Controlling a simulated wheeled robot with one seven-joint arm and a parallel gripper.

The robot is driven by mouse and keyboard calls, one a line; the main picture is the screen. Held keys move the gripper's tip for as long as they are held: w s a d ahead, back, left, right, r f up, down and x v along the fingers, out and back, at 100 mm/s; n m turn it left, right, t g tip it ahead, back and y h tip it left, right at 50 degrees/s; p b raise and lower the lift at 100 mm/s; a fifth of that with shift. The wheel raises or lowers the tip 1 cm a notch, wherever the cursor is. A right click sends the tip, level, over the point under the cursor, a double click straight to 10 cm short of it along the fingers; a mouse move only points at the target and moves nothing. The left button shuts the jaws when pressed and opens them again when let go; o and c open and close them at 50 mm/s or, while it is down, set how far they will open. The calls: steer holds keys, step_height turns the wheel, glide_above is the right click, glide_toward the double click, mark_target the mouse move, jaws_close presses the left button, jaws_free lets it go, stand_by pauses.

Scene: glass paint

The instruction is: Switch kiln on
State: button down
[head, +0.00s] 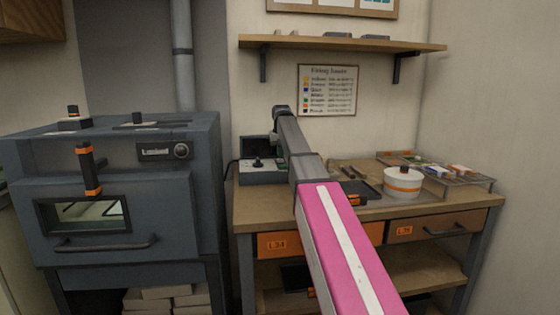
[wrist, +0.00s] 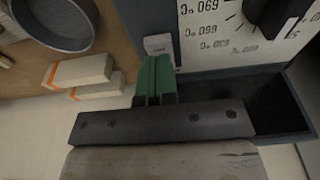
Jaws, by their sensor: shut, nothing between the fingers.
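The dark blue-grey kiln (head: 130,215) stands at the left in the head view, with a small label and round knob (head: 181,151) on its upper front. A control box (head: 262,177) with a pale sloped face and a black knob stands at the bench's left end. In the wrist view a pale dial face (wrist: 225,45) with temperature numbers and a black knob (wrist: 282,12) fills the upper right. My gripper (wrist: 157,62) shows green fingers, shut and empty, beside the dial's left edge. A small pale piece (wrist: 158,44) lies at the fingertips; I cannot tell if they touch it. The head view hides the fingertips.
The wooden bench (head: 345,218) carries a white pot (head: 403,183) and a wire rack at the right. A wall shelf (head: 345,42) hangs above. Pale orange-striped blocks (wrist: 80,70) and a grey bowl (wrist: 55,22) lie left of the fingers in the wrist view.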

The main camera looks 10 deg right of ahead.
mark_target(280, 160)
steer(key=shift+f, duration=0.85)
stand_by(0.5)
steer(key=shift+r, duration=3.55)
